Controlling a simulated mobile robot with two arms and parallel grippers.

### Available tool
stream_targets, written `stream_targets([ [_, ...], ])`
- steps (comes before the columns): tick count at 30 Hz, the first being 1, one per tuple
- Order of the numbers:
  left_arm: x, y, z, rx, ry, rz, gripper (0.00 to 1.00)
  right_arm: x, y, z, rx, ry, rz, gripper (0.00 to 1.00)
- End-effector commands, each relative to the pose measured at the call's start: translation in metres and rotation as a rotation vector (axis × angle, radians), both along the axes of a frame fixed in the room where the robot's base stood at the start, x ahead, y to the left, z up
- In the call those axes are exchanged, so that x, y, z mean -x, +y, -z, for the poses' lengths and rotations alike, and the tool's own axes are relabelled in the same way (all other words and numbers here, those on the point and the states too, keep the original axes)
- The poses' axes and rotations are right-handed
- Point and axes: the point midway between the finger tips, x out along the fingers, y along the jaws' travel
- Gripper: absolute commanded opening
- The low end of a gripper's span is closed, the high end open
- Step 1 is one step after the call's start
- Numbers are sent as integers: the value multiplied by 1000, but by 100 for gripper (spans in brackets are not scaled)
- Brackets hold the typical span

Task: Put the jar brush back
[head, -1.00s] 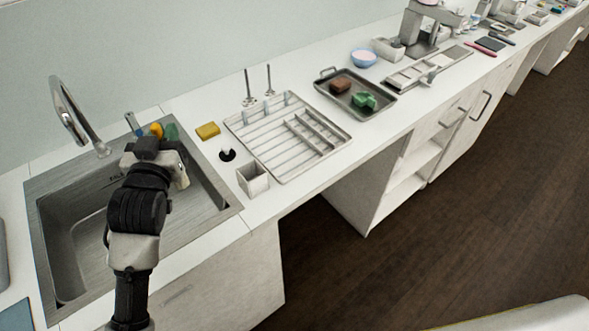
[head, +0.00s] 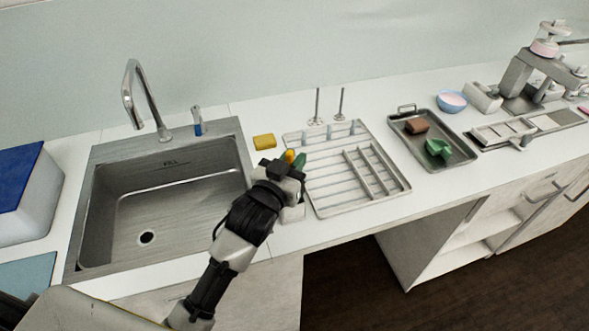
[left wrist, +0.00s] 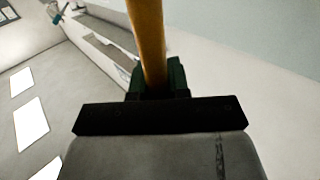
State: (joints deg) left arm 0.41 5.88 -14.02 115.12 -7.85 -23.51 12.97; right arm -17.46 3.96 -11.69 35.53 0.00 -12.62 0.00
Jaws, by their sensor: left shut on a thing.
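My left gripper (head: 293,168) is at the left edge of the drying rack, above the counter, with its arm coming up from the bottom. It is shut on the jar brush, whose yellow-orange handle (left wrist: 147,40) runs up from between the dark green fingers in the left wrist view. In the head view only a small yellow part of the brush (head: 289,156) shows, and its bristles are hidden. A small pale square cup (head: 292,214) stands on the counter just below the gripper, partly hidden by it. My right gripper is not in view.
The steel sink (head: 160,200) is left of the arm, with a tap behind it. A yellow sponge (head: 264,141) lies behind the gripper.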

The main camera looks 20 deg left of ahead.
Motion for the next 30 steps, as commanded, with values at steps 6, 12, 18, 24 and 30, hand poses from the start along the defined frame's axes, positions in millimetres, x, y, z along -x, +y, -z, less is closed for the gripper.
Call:
stream_targets([
  [6,0,0,25,0,1,-1,0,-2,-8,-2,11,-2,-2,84],
  [12,0,0,26,0,0,-1,0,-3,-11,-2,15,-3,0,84],
  [18,0,0,29,0,1,-1,20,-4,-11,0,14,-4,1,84],
  [24,0,0,29,0,1,-1,42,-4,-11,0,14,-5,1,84],
  [30,0,0,28,0,1,-1,42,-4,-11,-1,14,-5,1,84],
])
